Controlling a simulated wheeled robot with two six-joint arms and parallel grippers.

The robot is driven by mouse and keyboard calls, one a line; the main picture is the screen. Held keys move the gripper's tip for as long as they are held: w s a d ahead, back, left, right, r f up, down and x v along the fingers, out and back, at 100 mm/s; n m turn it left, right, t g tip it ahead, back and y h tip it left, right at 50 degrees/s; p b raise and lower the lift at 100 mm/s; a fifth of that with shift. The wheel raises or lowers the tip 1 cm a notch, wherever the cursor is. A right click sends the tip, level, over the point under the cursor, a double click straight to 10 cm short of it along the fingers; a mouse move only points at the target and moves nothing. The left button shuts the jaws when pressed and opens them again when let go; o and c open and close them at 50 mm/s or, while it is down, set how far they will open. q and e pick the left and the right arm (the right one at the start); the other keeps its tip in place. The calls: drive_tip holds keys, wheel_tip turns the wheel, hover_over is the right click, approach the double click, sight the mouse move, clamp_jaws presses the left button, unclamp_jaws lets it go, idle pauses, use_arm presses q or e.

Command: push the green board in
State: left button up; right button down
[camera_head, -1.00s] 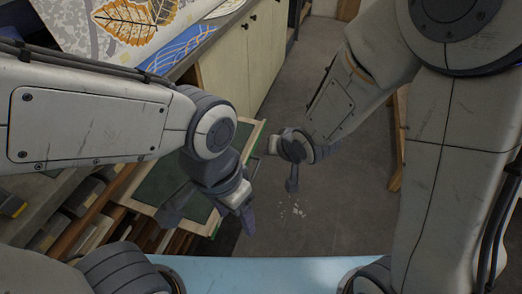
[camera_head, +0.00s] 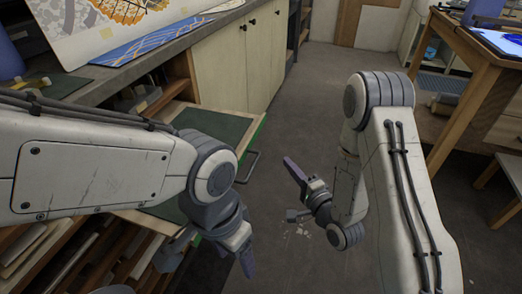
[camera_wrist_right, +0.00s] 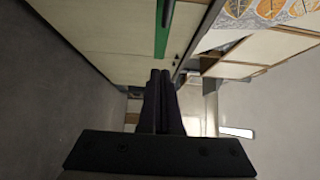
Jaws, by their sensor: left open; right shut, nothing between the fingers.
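The green board (camera_head: 212,122) is a flat drawer-like panel with a pale rim, sticking out of the wooden cabinet. It has a bright green front edge and a dark bar handle (camera_head: 253,166). My left arm covers its middle. My left gripper (camera_head: 211,255) is open and empty, below the board's near part. My right gripper (camera_head: 291,165) is shut and empty, right of the handle and apart from it in the picture, its fingers pointing up and left. In the right wrist view, the shut fingers (camera_wrist_right: 160,80) appear below the green front edge (camera_wrist_right: 163,30).
A counter (camera_head: 135,72) with a leaf picture (camera_head: 120,12) stands above pale cupboard doors (camera_head: 225,62). Slots with several boards (camera_head: 75,245) lie below left. A wooden table (camera_head: 480,85) stands at right.

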sight(255, 136)
drive_tip(key=shift+s+a+b+x, duration=0.25)
drive_tip(key=shift+a+b+x, duration=0.2)
drive_tip(key=shift+b+x, duration=1.2)
drive_tip(key=shift+s+a+b+x, duration=0.2)
drive_tip(key=shift+a+b+x, duration=0.5)
drive_tip(key=shift+x, duration=1.7)
drive_tip(key=shift+s+a+b+x, duration=0.25)
drive_tip(key=shift+b+x, duration=1.2)
drive_tip(key=shift+x, duration=0.55)
